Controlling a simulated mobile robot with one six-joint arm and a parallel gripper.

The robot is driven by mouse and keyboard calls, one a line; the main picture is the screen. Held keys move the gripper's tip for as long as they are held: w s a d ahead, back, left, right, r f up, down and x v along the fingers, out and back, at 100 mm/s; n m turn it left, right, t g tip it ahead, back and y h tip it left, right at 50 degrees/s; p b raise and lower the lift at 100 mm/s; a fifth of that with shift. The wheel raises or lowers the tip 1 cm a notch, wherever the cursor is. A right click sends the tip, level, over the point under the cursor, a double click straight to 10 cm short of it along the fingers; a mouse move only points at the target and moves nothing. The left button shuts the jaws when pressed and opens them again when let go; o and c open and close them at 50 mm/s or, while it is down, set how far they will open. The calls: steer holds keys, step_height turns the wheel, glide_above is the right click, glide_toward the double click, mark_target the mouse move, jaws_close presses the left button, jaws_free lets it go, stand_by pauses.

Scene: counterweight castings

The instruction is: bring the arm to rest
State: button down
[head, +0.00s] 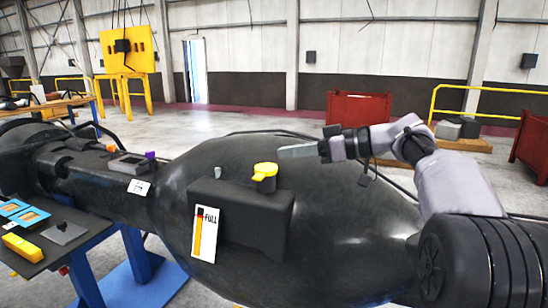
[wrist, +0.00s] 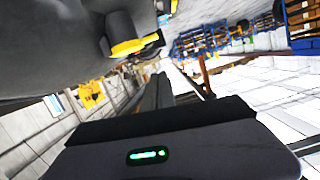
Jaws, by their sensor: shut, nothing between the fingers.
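My gripper (head: 282,152) is at the end of my raised arm, pointing left across the head view. Its fingers are shut with nothing between them. In the picture its tips lie just above and right of a yellow cap (head: 264,171). The cap sits on a dark box-like block (head: 258,215) on the side of a large black rounded casting (head: 345,230). I see a gap between fingers and cap in the head view. The wrist view shows my dark fingers (wrist: 162,85) together, with the yellow cap (wrist: 128,47) to their upper left, apart from them.
A "FULL" label (head: 206,233) hangs on the block. A dark tray (head: 45,245) with blue and yellow items is at left, above a blue stand (head: 135,270). Red bins (head: 358,108) and a yellow rail (head: 470,88) stand behind. Open floor lies between.

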steer(key=s+f+m+h, duration=0.3)
steer(key=s+m, duration=0.1)
steer(key=s, duration=0.4)
steer(key=s+d+f+m+h, duration=0.1)
steer(key=s+f+m+h, duration=0.15)
steer(key=s, duration=0.55)
steer(key=s+f+m+h, duration=0.3)
steer(key=s+m, duration=0.1)
steer(key=s, duration=0.4)
steer(key=s+d+f+m+h, duration=0.2)
steer(key=s+d+f+m, duration=0.1)
steer(key=s+f, duration=0.3)
steer(key=s+d+f+m+h, duration=0.2)
steer(key=s+d+f+m, duration=0.1)
steer(key=s+f, duration=0.3)
steer(key=shift+s+d+m+t+p, duration=0.15)
steer(key=shift+s+m+t+p, duration=0.2)
steer(key=shift+s, duration=0.3)
